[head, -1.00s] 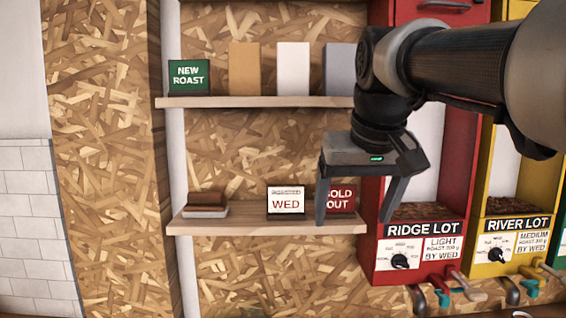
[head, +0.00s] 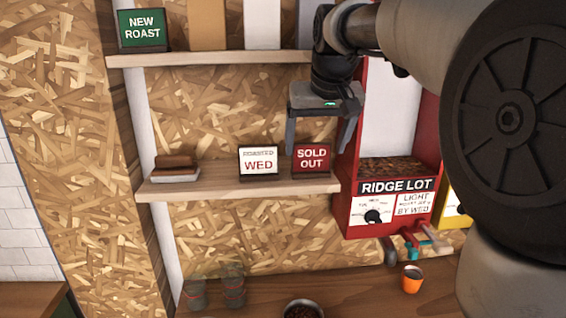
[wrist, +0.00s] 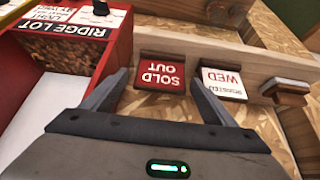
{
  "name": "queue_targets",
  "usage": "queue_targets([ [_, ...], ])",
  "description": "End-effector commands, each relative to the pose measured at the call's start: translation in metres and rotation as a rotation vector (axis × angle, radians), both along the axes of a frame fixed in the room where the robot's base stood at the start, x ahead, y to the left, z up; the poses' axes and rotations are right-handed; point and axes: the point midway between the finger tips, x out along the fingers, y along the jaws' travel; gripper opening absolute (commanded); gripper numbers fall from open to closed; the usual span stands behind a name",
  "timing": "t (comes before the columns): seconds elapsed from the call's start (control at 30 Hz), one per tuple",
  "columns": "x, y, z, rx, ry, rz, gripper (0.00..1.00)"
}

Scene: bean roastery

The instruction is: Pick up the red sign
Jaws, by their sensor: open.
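The red sign (head: 312,158), lettered "SOLD OUT", stands at the right end of the lower shelf, beside the red Ridge Lot bin. In the wrist view the red sign (wrist: 161,72) appears upside down, beyond and between my two fingers. My gripper (head: 318,148) is open and empty in front of and slightly above the sign in the head view. The gripper's fingers (wrist: 158,88) show apart in the wrist view, with the sign not visibly touched.
A white "WED" sign (head: 258,162) stands just left of the red sign on the lower shelf (head: 220,187). The Ridge Lot bin (head: 362,205) is close on the right. A brown block (head: 175,163) lies farther left. An orange cup (head: 412,279) stands on the counter below.

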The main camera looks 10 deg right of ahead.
Motion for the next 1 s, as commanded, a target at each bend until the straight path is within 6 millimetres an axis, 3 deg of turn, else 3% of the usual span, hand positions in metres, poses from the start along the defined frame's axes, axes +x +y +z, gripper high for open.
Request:
queue_targets([
  [0.17, 0.007, 0.001, -0.009, 0.000, 0.002, 0.000, 0.80],
  [0.43, 0.029, 0.003, -0.041, 0.000, 0.002, 0.000, 0.80],
  [0.73, 0.032, 0.003, -0.046, 0.000, -0.001, 0.000, 0.80],
  [0.77, 0.032, 0.003, -0.046, 0.000, -0.001, 0.000, 0.78],
  [0.93, 0.032, 0.003, -0.046, 0.000, -0.001, 0.000, 0.49],
  [1.0, 0.032, 0.003, -0.045, 0.000, -0.002, 0.000, 0.47],
])
